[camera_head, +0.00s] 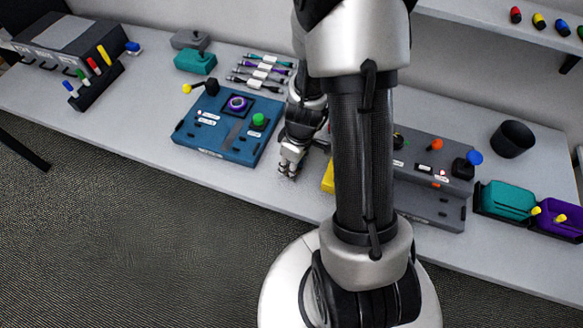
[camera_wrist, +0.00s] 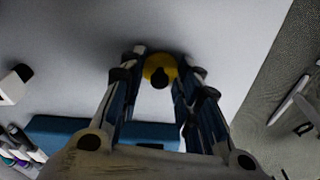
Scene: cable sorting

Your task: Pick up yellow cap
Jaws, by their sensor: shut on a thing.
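My gripper (camera_head: 290,170) is low over the white table, just right of the blue panel box. In the wrist view my gripper (camera_wrist: 160,75) has its fingers closed around a round yellow cap (camera_wrist: 153,66) with a dark middle. The fingers touch the cap at its sides. The pale table surface lies behind it; whether the cap touches the table I cannot tell. In the head view I cannot make out the cap at the fingertips.
The blue panel box (camera_head: 222,124) stands left of my gripper, with a green knob and purple ring. A yellow object (camera_head: 328,178) shows partly behind my arm. A grey device (camera_head: 432,180) is to the right. The table's front edge is close.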

